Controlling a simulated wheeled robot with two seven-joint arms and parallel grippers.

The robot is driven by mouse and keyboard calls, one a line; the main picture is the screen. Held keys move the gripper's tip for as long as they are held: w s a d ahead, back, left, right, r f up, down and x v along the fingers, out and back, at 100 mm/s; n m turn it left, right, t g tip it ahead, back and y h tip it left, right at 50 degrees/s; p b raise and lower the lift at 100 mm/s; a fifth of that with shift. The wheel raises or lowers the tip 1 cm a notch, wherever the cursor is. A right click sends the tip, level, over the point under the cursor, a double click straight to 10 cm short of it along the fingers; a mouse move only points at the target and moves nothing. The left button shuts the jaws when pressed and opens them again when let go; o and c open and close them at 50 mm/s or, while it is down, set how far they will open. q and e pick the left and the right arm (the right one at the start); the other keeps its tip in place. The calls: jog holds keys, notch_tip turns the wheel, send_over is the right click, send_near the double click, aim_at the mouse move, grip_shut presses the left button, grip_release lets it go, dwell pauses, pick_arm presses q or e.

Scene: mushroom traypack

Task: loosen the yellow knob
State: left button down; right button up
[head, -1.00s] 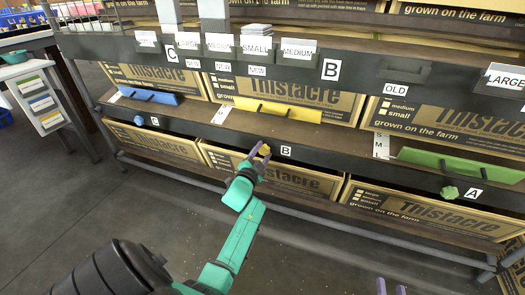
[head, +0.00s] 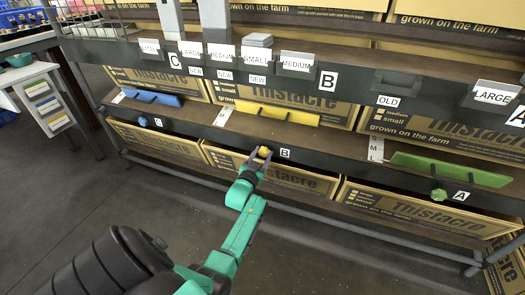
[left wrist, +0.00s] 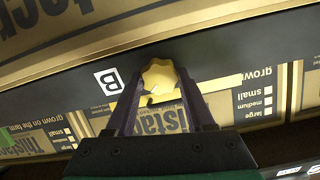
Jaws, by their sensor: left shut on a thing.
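The yellow knob (head: 264,152) is on the dark shelf rail beside the "B" label (head: 285,153). My left gripper (head: 259,158) reaches it from below, with one purple finger on each side of the knob. In the left wrist view the lobed yellow knob (left wrist: 159,73) sits between the two fingertips (left wrist: 160,80), and the gripper is shut on it. The front of the knob is plain to see there; how far it is turned cannot be told. My right gripper is out of view.
A blue knob (head: 142,121) and a green knob (head: 439,195) are on the same rail, left and right. A yellow holder (head: 277,112) is above the rail. Cardboard boxes (head: 400,208) line the lower shelf behind a metal bar. The grey floor (head: 90,215) in front is clear.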

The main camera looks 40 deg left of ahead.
pick_arm(q)
jog(key=n+p, duration=0.1)
jog(key=n, duration=0.2)
jog(key=shift+n+p, duration=0.5)
jog(key=shift+n, duration=0.3)
jog(key=shift+f+n+p, duration=0.1)
jog(key=shift+n+p, duration=0.35)
jog(key=shift+n, duration=1.15)
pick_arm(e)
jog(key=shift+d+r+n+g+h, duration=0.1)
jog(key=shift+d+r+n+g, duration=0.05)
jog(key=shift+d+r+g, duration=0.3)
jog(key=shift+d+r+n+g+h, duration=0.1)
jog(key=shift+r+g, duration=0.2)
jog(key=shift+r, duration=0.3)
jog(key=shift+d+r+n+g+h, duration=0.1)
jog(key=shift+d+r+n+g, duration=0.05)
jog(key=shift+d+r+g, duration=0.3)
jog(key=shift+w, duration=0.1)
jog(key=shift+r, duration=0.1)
pick_arm(q)
jog(key=shift+c, duration=1.3)
grip_release()
jog(key=shift+s, duration=0.1)
